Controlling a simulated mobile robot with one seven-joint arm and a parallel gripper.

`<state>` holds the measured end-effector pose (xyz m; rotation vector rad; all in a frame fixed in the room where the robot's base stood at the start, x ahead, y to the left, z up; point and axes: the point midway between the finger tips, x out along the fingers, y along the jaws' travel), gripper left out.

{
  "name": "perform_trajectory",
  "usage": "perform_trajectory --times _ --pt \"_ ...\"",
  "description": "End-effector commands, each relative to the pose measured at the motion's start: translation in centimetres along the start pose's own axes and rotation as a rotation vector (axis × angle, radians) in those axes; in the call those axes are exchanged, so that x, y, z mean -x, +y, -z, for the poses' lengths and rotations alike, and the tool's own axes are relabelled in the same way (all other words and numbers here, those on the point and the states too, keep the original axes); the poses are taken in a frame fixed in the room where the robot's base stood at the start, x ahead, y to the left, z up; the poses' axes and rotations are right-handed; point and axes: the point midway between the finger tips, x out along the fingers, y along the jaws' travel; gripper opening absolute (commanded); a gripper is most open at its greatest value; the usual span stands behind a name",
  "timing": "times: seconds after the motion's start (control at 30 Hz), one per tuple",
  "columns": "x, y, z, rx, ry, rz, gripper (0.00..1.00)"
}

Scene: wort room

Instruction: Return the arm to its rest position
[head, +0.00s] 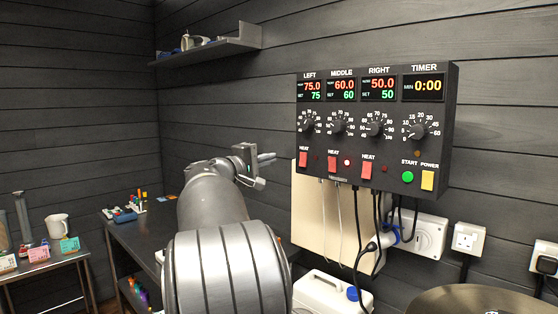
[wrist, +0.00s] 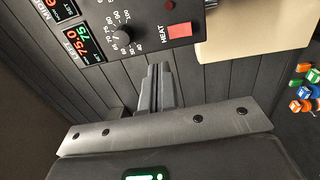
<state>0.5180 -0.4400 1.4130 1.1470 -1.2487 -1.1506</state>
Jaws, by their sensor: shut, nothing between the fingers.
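My arm reaches forward in the head view, and my gripper (head: 268,158) is raised in front of the dark plank wall, to the left of the control box (head: 377,135). In the wrist view my gripper (wrist: 154,72) has its two fingers together with nothing between them. The fingertips point toward the lower edge of the control box (wrist: 150,30), near the left red heat switch (wrist: 180,30). I cannot tell the exact gap, but in the head view they look apart from the box. The displays read left 75.0, middle 60.0, right 50.0 and timer 0:00.
A dark bench (head: 150,240) with small coloured items stands left of my arm. A side table (head: 40,262) with a white mug (head: 58,227) is at far left. A shelf (head: 210,48) hangs above.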

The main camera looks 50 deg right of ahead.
Motion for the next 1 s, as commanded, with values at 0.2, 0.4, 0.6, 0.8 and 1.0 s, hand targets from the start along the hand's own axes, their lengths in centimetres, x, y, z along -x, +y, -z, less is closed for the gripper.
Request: perform_trajectory --times 0.2,0.4,0.6,0.8,1.0 --pt "0.8 0.1 0.0 0.001 0.001 0.0 0.0" --pt "0.8 0.1 0.0 0.0 0.0 0.0 0.0" --pt "0.8 0.1 0.0 0.0 0.0 0.0 0.0" --pt "1.3 -0.1 -0.3 -0.01 0.007 0.025 0.0" --pt "5.8 -3.5 -2.9 -0.092 0.062 0.25 0.0"
